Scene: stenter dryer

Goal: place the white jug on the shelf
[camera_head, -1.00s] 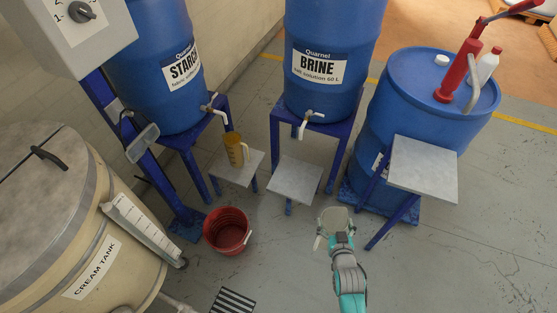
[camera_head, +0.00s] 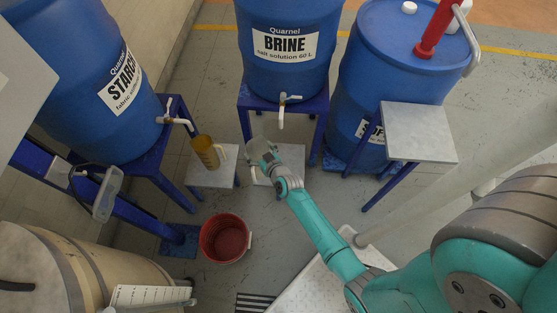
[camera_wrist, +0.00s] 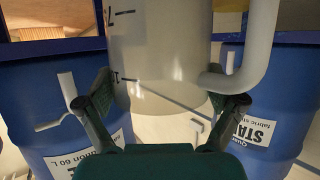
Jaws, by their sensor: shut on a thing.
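The white jug (camera_wrist: 165,50) has dark graduation marks and a handle on the right in the wrist view. My gripper (camera_wrist: 165,105) is shut on it, one finger on each side. In the head view the jug (camera_head: 256,148) is pale and small at the end of my gripper (camera_head: 266,158). They show over the small grey shelf (camera_head: 264,179) in front of the brine drum, below its tap. My gripper and the jug cover part of that shelf. I cannot tell how high above it the jug is.
The brine drum's tap (camera_head: 282,115) is close behind the jug. A brown jug (camera_head: 207,152) stands on the left shelf (camera_head: 205,180). The right shelf (camera_head: 418,132) is bare. A red bucket (camera_head: 225,238) is on the floor.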

